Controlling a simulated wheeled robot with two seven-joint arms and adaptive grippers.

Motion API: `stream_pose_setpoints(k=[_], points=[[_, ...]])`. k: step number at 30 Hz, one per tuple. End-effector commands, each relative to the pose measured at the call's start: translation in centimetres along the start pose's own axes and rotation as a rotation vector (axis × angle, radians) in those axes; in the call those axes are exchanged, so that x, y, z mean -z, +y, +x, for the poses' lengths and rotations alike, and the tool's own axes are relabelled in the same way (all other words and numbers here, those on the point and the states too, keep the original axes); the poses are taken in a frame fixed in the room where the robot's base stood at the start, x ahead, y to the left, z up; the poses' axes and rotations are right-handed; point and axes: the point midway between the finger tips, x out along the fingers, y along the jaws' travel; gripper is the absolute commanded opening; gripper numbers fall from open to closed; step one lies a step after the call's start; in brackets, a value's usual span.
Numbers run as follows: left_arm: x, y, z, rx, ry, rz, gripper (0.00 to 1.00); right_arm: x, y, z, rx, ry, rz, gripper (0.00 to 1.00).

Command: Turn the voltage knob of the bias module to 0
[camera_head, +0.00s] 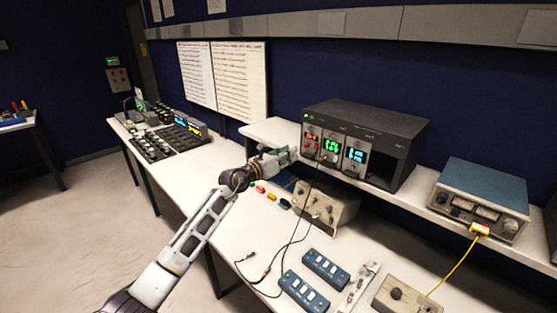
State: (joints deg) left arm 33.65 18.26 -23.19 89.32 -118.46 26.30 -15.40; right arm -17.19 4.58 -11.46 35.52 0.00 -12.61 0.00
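A dark instrument rack (395,128) stands on the raised shelf and holds several plug-in modules. One has a red display (310,135), one a green display (330,147) and one a cyan display (354,156). I cannot read which is the bias module, and its voltage knob is too small to make out. My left gripper (291,153) is just left of the rack's front, near the lower part of the red-display module. Its fingertips are too small to show whether they are open or touching anything. My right gripper is not in view.
A beige box with knobs (325,206) sits below the rack on the white bench. A blue-topped meter unit (485,200) with a yellow cable stands at the right. Dark cables hang from the rack's front. Blue switch boxes (304,291) lie at the front.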

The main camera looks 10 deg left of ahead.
Motion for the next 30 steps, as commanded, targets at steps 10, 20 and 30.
stream_pose_setpoints(k=[10,20,30], points=[[0.0,0.0,-3.4,0.0,0.0,0.001,0.24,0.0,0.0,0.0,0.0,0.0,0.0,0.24],[0.0,-0.1,-4.5,0.001,0.0,0.001,0.24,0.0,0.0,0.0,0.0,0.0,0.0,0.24],[0.0,-0.1,-4.5,0.001,0.0,0.002,0.24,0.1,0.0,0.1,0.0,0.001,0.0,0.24]])
